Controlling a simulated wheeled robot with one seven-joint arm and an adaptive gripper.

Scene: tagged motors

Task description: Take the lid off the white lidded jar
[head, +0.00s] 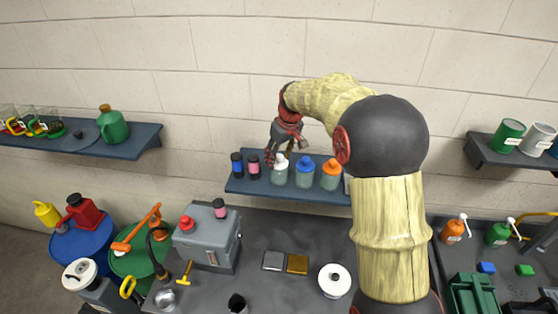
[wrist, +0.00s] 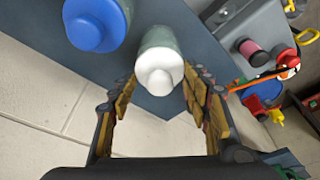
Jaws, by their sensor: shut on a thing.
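The jar with the white lid (head: 280,172) stands upright on the blue-grey wall shelf, at the left of a row of three clear-bodied jars. My gripper (head: 279,153) is directly over it, pointing down. In the wrist view the white lid (wrist: 158,73) with its round knob lies between my two fingers (wrist: 160,82), which are shut on it. The lid appears seated on the jar's greenish body; any gap beneath it cannot be made out.
A blue-lidded jar (head: 305,174) and an orange-lidded jar (head: 331,176) stand close to the right. The shelf (head: 285,192) is narrow, with a grey machine (head: 207,240) below.

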